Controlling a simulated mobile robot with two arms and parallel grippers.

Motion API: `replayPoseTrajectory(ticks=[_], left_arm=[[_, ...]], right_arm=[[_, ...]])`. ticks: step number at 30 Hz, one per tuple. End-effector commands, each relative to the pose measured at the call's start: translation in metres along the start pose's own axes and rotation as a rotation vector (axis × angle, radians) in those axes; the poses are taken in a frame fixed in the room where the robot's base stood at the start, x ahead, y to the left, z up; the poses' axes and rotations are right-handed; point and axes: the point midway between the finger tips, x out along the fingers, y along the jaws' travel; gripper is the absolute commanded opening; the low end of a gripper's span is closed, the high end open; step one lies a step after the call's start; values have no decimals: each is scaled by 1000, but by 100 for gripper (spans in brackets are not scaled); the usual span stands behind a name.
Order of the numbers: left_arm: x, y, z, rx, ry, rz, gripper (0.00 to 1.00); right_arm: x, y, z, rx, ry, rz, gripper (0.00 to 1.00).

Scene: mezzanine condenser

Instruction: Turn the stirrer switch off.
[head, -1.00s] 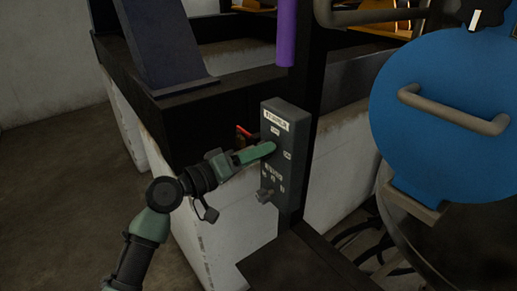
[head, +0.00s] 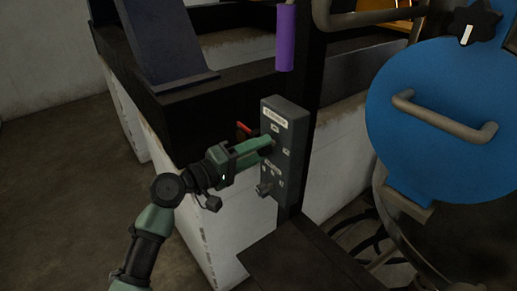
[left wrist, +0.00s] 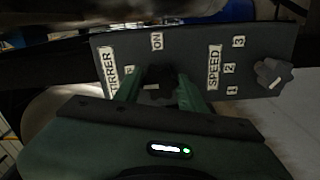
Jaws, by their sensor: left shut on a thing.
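The grey control box (head: 292,150) is fixed to a dark post, with a label at its top that reads STIRRER in the left wrist view. The stirrer switch (left wrist: 156,77) is a dark knob beside the ON mark, mostly hidden by my gripper. My left gripper (head: 266,144) reaches the upper part of the box from the left. In the left wrist view its two green fingers (left wrist: 158,88) stand either side of the knob and are shut on it. Which way the knob points cannot be told. My right gripper is out of view.
The speed knob (left wrist: 272,74) is on the same box, beside marks 1, 2 and 3. A purple grip (head: 286,38) hangs above the box. A blue round lid (head: 440,115) with a handle stands to the right. A red-tipped part (head: 242,128) shows behind my gripper.

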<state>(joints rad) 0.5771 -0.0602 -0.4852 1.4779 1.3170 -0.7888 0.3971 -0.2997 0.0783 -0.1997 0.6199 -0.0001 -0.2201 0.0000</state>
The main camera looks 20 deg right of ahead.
Motion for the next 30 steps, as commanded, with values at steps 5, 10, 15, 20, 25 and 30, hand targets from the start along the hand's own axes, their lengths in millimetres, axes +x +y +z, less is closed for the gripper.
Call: replayPoseTrajectory(ticks=[5,10,15,20,25,30], left_arm=[[0,-2,1,-6,-1,-2,0],[0,-2,1,-5,-1,-1,62],[0,-1,0,-3,0,-1,62],[-1,-1,0,-2,0,0,62],[-20,-4,0,-1,3,-1,62],[-51,-4,0,-1,2,-2,62]], right_arm=[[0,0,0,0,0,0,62],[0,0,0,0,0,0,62],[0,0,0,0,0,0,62],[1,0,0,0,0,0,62],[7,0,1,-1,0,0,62],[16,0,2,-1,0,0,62]])
